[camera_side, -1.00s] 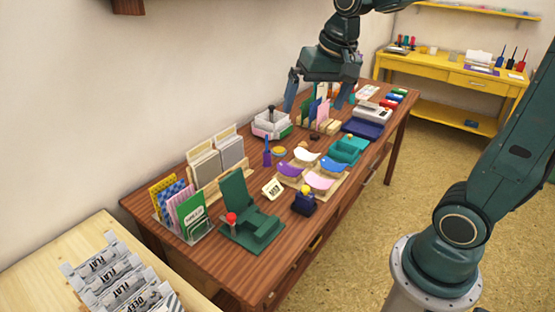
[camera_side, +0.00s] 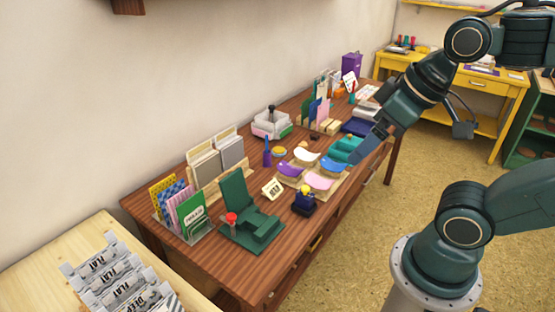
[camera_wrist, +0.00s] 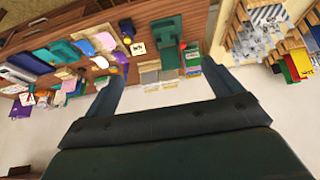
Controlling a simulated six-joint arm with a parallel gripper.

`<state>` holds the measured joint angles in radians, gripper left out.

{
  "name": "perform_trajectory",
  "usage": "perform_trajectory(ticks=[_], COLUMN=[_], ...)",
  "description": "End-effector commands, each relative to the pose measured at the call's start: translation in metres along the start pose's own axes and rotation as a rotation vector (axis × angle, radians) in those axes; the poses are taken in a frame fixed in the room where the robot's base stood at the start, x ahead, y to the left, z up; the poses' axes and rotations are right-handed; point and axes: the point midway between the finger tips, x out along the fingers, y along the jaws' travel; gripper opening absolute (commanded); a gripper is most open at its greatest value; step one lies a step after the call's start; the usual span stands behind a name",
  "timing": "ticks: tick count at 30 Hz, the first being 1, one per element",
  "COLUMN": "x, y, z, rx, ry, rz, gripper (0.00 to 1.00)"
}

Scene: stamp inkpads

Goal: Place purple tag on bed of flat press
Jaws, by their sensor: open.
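My gripper (camera_side: 410,146) is open and empty, above the right edge of the brown table, with its fingers wide apart. It also shows in the wrist view (camera_wrist: 166,70) with nothing between the fingers. A dark green press (camera_side: 236,197) with a raised back plate, a flat bed and a red knob stands at the table's near end; in the wrist view it is at the top (camera_wrist: 166,32). Its bed looks empty. Upright coloured cards (camera_side: 322,112) stand in a rack farther back; I cannot tell which one is the purple tag.
Purple, white, blue and pink curved pads (camera_side: 289,169) sit beside a teal device (camera_side: 347,148). A small sign (camera_side: 272,188) stands near the press. A purple box (camera_side: 351,63) is at the far end. Labelled grey holders (camera_side: 120,280) stand on a pale table at lower left.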

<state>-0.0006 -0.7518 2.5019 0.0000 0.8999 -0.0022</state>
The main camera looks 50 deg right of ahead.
Motion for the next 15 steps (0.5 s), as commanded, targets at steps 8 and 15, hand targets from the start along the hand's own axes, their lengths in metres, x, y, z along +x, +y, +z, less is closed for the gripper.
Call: perform_trajectory(ticks=[8,15], x=[-0.0001,0.0008], y=[0.0001,0.0015], z=[-0.0005,-0.0067], rx=[0.002,0.002], ry=[0.000,-0.007], rz=[0.000,0.004], gripper=[0.78,0.78])
